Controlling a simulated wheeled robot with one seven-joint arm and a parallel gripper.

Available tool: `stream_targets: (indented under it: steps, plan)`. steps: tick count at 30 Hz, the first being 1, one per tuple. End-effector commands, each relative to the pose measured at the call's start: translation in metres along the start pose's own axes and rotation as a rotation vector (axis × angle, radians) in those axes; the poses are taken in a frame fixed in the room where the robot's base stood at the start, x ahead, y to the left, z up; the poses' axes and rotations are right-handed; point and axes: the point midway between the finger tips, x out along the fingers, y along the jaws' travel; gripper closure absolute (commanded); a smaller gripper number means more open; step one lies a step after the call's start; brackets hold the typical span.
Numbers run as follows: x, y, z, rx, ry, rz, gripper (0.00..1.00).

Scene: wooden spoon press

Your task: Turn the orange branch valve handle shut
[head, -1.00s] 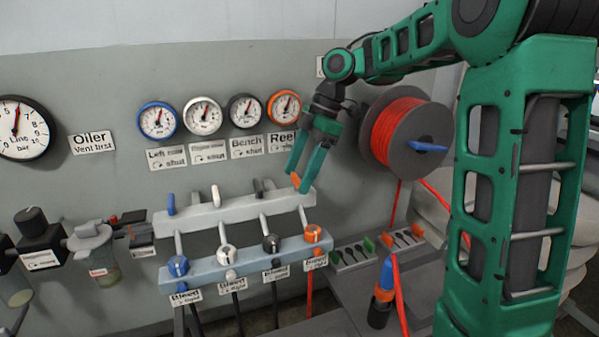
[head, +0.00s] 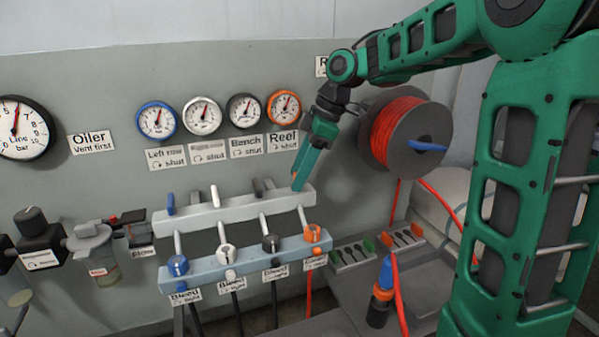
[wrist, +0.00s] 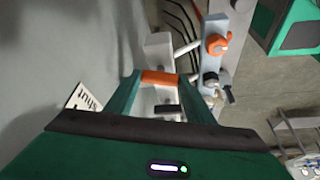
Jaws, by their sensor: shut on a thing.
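The orange branch valve handle (wrist: 159,77) is at the right end of the upper pale manifold bar (head: 234,209). In the wrist view it lies crosswise between the two green fingertips. My gripper (head: 298,184) reaches down to it from above and is shut on it. It also shows in the wrist view (wrist: 160,82). In the head view the fingers hide most of the handle. The blue (head: 171,204), white (head: 215,196) and black (head: 259,188) branch handles stand in a row to its left.
A lower bar carries several knobs, with an orange knob (head: 312,234) below my gripper. An orange-rimmed gauge (head: 284,106) and the Reel label (head: 283,142) are on the wall above. A red hose reel (head: 404,132) is close on the right.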

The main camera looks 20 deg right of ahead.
Motion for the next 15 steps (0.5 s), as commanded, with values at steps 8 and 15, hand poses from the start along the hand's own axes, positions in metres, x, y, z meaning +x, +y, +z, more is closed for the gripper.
stream_targets:
  steps: [8,15]
  plan:
    - [-0.0006,-0.0011,-0.0034,0.239,0.006,0.108,0.74]
    - [-0.0005,-0.0025,-0.0043,0.45,0.007,0.195,0.74]
